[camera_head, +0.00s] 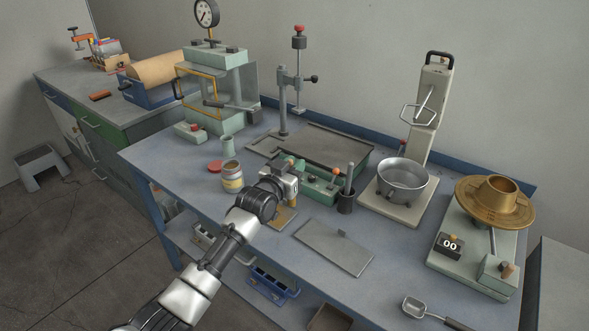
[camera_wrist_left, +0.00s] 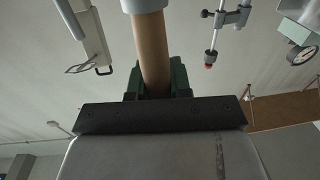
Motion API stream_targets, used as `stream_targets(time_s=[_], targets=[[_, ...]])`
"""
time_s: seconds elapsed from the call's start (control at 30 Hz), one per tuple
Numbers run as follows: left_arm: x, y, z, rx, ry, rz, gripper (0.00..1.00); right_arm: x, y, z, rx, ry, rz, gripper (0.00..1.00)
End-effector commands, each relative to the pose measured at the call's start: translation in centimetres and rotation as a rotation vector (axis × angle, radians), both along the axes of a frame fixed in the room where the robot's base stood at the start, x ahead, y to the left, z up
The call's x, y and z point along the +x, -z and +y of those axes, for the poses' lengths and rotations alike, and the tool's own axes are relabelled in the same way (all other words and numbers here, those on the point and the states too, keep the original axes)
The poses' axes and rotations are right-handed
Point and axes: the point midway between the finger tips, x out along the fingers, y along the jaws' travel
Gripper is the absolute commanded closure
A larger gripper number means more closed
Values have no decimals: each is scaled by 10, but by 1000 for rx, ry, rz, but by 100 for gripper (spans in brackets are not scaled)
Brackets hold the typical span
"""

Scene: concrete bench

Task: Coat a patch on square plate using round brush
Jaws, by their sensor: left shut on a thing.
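My left gripper (camera_head: 287,184) hangs over the middle of the bench. In the left wrist view my left gripper (camera_wrist_left: 156,84) is shut on a brown wooden handle with a pale grey collar (camera_wrist_left: 153,45), which looks like the round brush. Its bristles are out of view there, and the gripper mostly hides the brush in the head view. A small tan plate (camera_head: 284,217) lies just below the gripper, partly hidden; I cannot tell if it is the square plate. A flat grey plate (camera_head: 333,248) with a small tab lies to its right. My right gripper is not in view.
An open can with a yellow label (camera_head: 232,180) stands left of the gripper, a red lid (camera_head: 215,167) beside it. A dark cup with a rod (camera_head: 346,200), a grey bowl (camera_head: 403,178) and a brass flanged piece (camera_head: 495,205) stand right. A scoop (camera_head: 414,306) lies near the front.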

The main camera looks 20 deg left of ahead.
Motion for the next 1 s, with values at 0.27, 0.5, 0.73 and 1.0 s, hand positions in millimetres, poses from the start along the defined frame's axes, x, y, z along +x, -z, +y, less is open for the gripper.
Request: stream_targets(time_s=[0.27, 0.5, 0.73, 1.0], targets=[[4, -27, 1, 0, -3, 0, 100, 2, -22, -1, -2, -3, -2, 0], [4, -29, 2, 0, -4, 0, 100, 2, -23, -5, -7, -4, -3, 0], [4, -29, 2, 0, -3, 0, 100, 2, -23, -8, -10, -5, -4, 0], [4, -29, 2, 0, -3, -1, 100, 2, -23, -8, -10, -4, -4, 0]])
